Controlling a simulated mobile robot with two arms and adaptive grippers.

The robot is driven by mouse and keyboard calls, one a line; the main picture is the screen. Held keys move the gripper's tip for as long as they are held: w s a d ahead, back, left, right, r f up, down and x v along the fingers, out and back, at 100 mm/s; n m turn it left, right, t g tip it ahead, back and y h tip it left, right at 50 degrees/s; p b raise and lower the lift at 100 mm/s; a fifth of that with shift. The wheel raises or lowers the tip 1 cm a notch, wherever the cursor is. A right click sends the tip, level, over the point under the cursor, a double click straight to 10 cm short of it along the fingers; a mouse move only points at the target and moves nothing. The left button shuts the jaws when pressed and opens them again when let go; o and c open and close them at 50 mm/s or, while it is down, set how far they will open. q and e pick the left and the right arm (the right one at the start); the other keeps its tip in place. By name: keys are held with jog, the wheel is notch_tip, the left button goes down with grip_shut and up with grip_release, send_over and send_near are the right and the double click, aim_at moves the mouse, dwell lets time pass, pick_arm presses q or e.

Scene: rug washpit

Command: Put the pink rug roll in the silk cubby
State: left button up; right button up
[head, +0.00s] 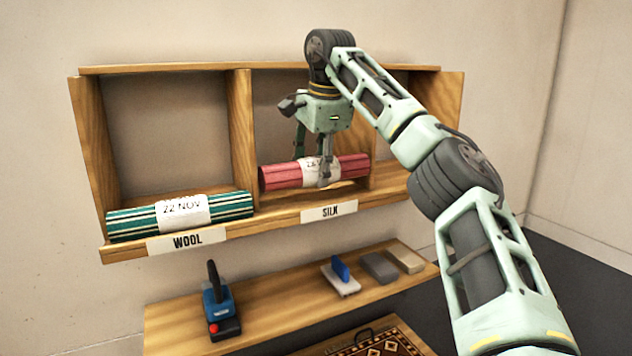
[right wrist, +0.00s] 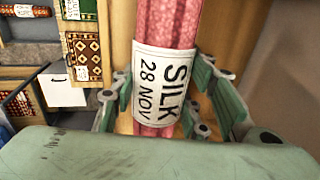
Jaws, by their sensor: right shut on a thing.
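The pink rug roll (head: 279,178) has a white paper band around its middle. In the right wrist view the roll (right wrist: 165,22) shows a band reading SILK 28 NOV. My right gripper (head: 312,176) is shut on the roll around the band, reaching it from above. The roll lies level at the front of the silk cubby (head: 280,110), above the SILK label (head: 329,211). Its right end overlaps the divider in the picture. I cannot tell whether it touches the shelf board. My left gripper is not in view.
A green striped roll (head: 134,224) lies in the wool cubby (head: 165,130) to the left. A wooden divider (head: 241,140) separates the two cubbies. A lower shelf (head: 275,300) holds a blue-black tool (head: 217,305) and several small blocks. A patterned rug (head: 385,343) shows at the bottom.

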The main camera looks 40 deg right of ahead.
aim_at(316, 181)
jog(key=p+x, duration=0.1)
jog(key=x, duration=0.1)
jog(key=shift+s+a+f, duration=0.1)
jog(key=shift+f, duration=0.45)
jog(key=o, duration=1.5)
jog(key=shift+f, duration=0.1)
jog(key=shift+c, duration=0.2)
jog(key=v, duration=1.1)
jog(key=shift+s+r, duration=0.1)
jog(key=shift+r, duration=0.5)
